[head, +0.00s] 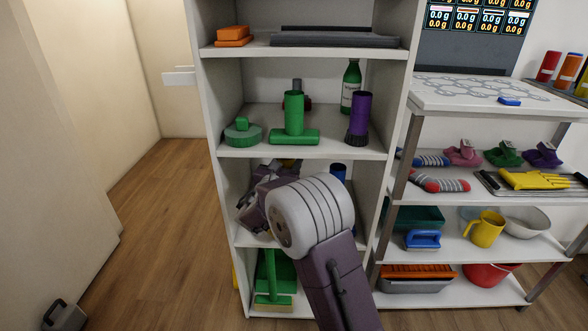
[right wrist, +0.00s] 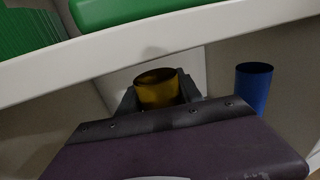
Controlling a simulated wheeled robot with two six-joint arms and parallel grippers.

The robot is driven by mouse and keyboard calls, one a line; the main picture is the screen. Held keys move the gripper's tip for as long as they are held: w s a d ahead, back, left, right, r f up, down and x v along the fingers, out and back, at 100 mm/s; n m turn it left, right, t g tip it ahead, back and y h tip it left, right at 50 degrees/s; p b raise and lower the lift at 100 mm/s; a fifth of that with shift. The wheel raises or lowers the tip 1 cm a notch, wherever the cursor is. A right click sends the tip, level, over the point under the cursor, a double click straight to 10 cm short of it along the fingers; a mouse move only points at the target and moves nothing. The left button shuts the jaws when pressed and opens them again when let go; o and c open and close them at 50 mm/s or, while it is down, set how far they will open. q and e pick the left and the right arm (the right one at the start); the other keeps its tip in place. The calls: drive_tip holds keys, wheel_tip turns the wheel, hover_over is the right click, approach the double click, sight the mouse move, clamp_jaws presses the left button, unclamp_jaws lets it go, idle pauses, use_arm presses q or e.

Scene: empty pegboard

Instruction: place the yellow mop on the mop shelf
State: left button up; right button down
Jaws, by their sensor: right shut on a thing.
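My right gripper (head: 270,178) reaches into the third compartment of the tall white shelf unit (head: 311,151), mostly hidden behind my white wrist. In the right wrist view its jaws (right wrist: 158,95) are shut on a yellow cylinder, the yellow mop's handle (right wrist: 159,88). Only a small yellow patch of the mop (head: 290,162) shows in the head view, just under the board above. The mop's head is hidden, so I cannot tell whether it rests on the board. My left gripper is not in view.
A blue cylinder (right wrist: 254,88) stands just right of the held handle. The board above, bearing a green mop (head: 293,118), green brush (head: 242,132) and purple brush (head: 360,118), is close over my gripper. A lower rack (head: 397,188) stands to the right.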

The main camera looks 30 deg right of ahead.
drive_tip(key=shift+x, duration=1.8)
drive_tip(key=f+b, duration=0.3)
drive_tip(key=shift+w+d+f, duration=0.25)
drive_tip(key=shift+w, duration=0.05)
drive_tip(key=c, duration=0.8)
unclamp_jaws()
drive_tip(key=p+v, duration=0.3)
drive_tip(key=v, duration=0.9)
